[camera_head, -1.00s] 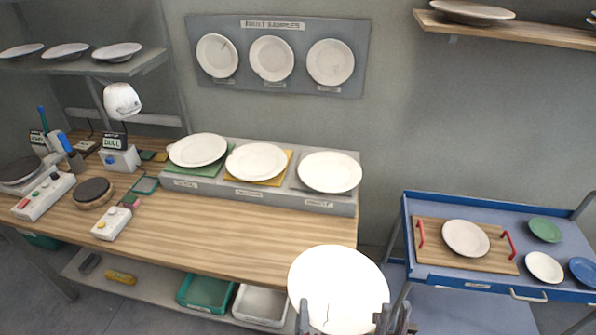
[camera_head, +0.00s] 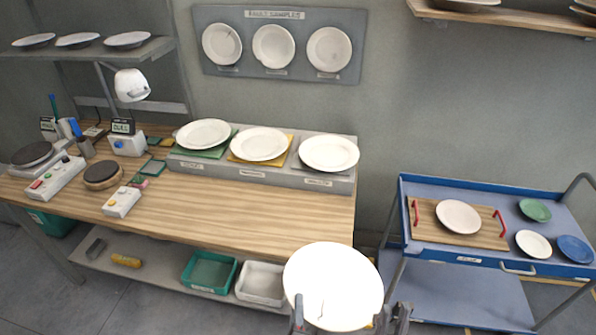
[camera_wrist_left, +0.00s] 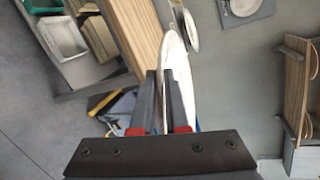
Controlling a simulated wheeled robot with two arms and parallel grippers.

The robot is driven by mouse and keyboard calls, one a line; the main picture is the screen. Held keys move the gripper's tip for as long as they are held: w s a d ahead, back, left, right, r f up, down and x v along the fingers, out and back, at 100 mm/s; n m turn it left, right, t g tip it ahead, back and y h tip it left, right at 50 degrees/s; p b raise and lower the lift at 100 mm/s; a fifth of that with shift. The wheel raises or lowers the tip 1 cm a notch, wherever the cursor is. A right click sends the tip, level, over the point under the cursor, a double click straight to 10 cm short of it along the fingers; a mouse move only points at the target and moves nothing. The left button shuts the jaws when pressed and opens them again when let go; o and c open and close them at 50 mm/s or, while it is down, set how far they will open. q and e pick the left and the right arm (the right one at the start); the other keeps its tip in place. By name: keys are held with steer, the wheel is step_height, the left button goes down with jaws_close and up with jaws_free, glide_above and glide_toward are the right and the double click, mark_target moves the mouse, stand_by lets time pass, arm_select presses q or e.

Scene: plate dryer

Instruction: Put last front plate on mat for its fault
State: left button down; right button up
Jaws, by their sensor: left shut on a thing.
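My left gripper (camera_head: 298,317) is shut on a white plate (camera_head: 335,280) at the bottom of the head view, in front of the bench. The plate's broad face shows, with a thin dark crack-like line near its lower edge. In the left wrist view the plate (camera_wrist_left: 176,70) is edge-on at the fingers (camera_wrist_left: 163,105). My right gripper (camera_head: 394,320) is partly in view by the plate's lower right edge; its jaws are unclear. On the bench's raised step lie a green mat (camera_head: 218,152), a yellow mat (camera_head: 236,156) and a grey mat (camera_head: 292,160), each under a white plate.
A fault samples board (camera_head: 279,79) with three plates hangs on the wall; the left sample has a dark line. A blue cart (camera_head: 415,185) at right carries a wooden board (camera_head: 489,225) with a plate, and small dishes. The bench's front right part (camera_head: 285,215) is clear.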

arm_select(q)
steer(key=w+a+f+b, duration=0.3)
steer(key=a+f+b, duration=0.2)
steer(key=a+f, duration=0.2)
steer(key=w+a+f+b, duration=0.3)
steer(key=a+f+b, duration=0.3)
steer(key=a, duration=0.3)
steer(key=shift+w+a+f, duration=0.2)
steer(key=shift+a+f, duration=0.15)
steer(key=shift+f, duration=0.1)
steer(key=shift+w, duration=0.1)
